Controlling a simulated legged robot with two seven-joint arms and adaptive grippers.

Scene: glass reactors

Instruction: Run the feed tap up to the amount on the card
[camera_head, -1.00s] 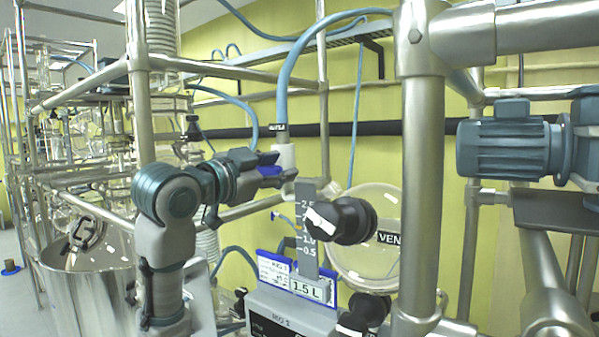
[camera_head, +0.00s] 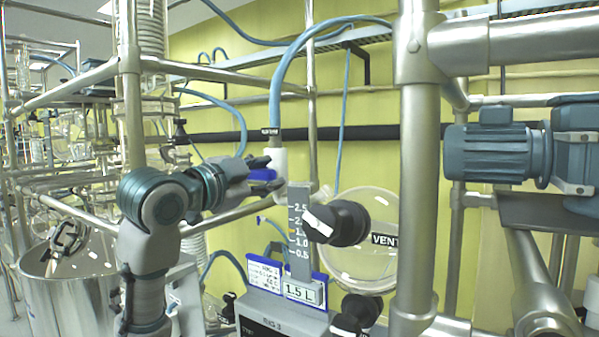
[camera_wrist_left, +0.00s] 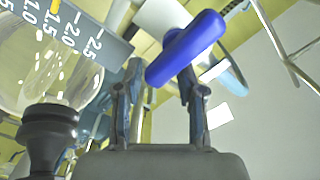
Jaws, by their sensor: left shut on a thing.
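The feed tap is a white body (camera_head: 280,165) under a blue hose, with a blue handle (camera_head: 262,174). My left gripper (camera_head: 264,176) is shut on this handle, which also shows large between the fingers in the left wrist view (camera_wrist_left: 187,48). A grey scale (camera_head: 300,215) with marks from 0.5 to 2.5 stands below the tap; a yellow mark shows near 1.5, and the left wrist view shows the scale (camera_wrist_left: 85,45) too. The card (camera_head: 303,291) reads 1.5 L. A second, small-print card (camera_head: 266,273) is beside it. My right gripper is out of view.
A black knob with a white pointer (camera_head: 335,222) stands right of the scale, before a round glass vessel marked VENT (camera_head: 375,262). A thick steel post (camera_head: 420,190) is to the right. A shiny steel vessel (camera_head: 75,285) is at lower left.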

